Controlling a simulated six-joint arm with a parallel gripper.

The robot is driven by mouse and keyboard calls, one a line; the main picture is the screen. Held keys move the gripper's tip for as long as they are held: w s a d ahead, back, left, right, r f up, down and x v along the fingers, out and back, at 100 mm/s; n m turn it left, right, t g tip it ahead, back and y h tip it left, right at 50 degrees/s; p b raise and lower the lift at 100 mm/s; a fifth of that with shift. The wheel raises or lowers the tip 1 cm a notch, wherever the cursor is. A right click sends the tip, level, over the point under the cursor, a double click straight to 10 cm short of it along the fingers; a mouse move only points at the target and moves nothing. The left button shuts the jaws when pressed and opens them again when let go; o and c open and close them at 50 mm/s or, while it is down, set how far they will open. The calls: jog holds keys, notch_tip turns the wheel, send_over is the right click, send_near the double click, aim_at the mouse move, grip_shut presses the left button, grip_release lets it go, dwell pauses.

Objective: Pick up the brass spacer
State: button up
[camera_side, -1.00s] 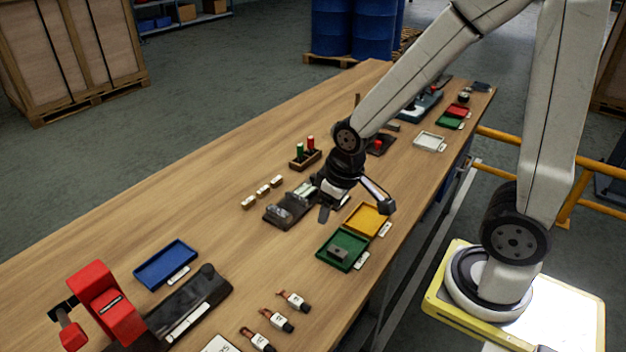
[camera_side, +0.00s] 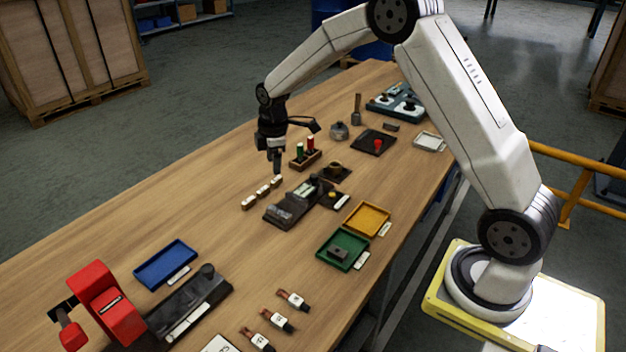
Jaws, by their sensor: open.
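My gripper (camera_side: 277,163) points down, open, with its fingertips just above the far end of a row of three small pale blocks with brownish ends. These are a near block (camera_side: 248,203), a middle block (camera_side: 262,191) and a far block (camera_side: 276,181), lying on the wooden bench. The far block is closest below the fingers; I cannot tell whether they touch it. Labels are too small to read, so I cannot tell which piece is the brass spacer. A brownish round part (camera_side: 334,168) on a dark mat and a small yellow part (camera_side: 333,194) also show.
A dark fixture (camera_side: 292,206) lies in front. Yellow (camera_side: 367,218), green (camera_side: 342,250) and blue (camera_side: 165,264) trays are nearer. Bare bench (camera_side: 190,205) lies left of the blocks.

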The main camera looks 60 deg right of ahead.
aim_at(276, 179)
jog(key=w+d+f+n, duration=0.1)
jog(key=w+d+n, duration=0.1)
jog(key=w+d+f+n, duration=0.3)
jog(key=w+d+n, duration=0.1)
jog(key=w, duration=0.1)
jog(key=shift+d+f+g, duration=0.25)
jog(key=shift+f+g, duration=0.1)
jog(key=shift+g, duration=0.05)
jog(key=shift+w+d+f+n, duration=0.3)
jog(key=shift+w+d+n, duration=0.1)
jog(key=shift+n, duration=0.1)
jog(key=shift+f, duration=0.1)
jog(key=shift+s+f, duration=0.1)
jog(key=shift+f, duration=1.1)
jog(key=shift+s+d+f, duration=0.15)
jog(key=shift+f, duration=1.15)
jog(key=shift+s+d+f, duration=0.1)
jog(key=shift+d+f, duration=0.05)
jog(key=shift+f, duration=1.15)
grip_shut()
